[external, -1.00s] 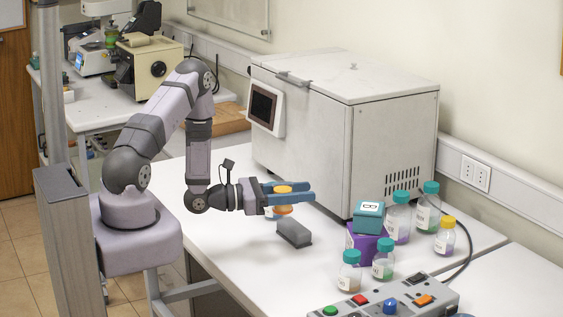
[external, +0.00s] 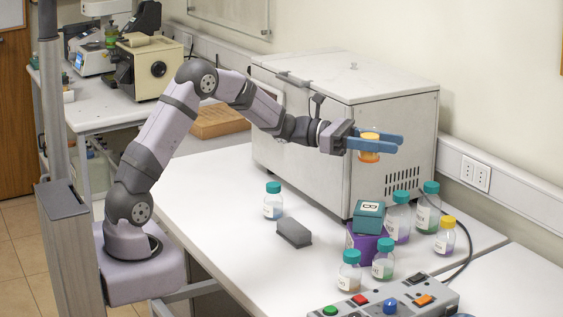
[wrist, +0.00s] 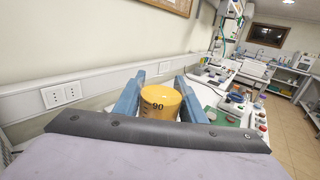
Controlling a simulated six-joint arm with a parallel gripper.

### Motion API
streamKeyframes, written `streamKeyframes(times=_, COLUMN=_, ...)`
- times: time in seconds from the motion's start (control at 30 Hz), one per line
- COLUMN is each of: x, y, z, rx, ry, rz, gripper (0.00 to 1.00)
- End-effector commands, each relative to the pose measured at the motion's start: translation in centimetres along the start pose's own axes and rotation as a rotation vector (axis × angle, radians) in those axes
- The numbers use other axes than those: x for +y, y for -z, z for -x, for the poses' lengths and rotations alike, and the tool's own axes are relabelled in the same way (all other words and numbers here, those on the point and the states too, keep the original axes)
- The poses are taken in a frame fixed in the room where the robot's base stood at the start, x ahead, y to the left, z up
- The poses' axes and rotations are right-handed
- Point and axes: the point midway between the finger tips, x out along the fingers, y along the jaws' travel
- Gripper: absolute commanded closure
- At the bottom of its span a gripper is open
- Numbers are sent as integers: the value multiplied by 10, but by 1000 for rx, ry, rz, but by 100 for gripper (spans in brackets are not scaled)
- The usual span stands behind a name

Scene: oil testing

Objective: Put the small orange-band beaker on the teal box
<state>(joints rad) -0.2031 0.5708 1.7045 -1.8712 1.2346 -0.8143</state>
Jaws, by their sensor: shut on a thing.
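The small orange-band beaker (external: 369,155) is held between the blue fingers of my gripper (external: 376,144), high above the table in front of the white chest unit. It looks upright. In the wrist view the beaker (wrist: 160,103) shows its orange-yellow side marked 90, between the two blue fingers (wrist: 160,97). The teal box (external: 369,210) rests on top of a purple box (external: 370,243), below my gripper and slightly nearer the camera. Its top is bare apart from a white label.
Several teal-capped bottles and a yellow-capped bottle (external: 445,236) stand around the boxes. A grey block (external: 294,233) and a teal-capped bottle (external: 273,201) are to the left. A control panel (external: 390,299) is in front. The white chest unit (external: 345,110) stands behind.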

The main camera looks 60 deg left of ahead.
Motion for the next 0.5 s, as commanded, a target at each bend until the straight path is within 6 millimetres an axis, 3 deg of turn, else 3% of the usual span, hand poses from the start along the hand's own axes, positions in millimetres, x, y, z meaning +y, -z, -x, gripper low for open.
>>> streamKeyframes(times=0.2, x=21, y=24, z=-4, rx=0, ry=-37, rz=2, gripper=88)
streamKeyframes(times=0.5, x=26, y=35, z=-3, rx=0, ry=-57, rz=3, gripper=88)
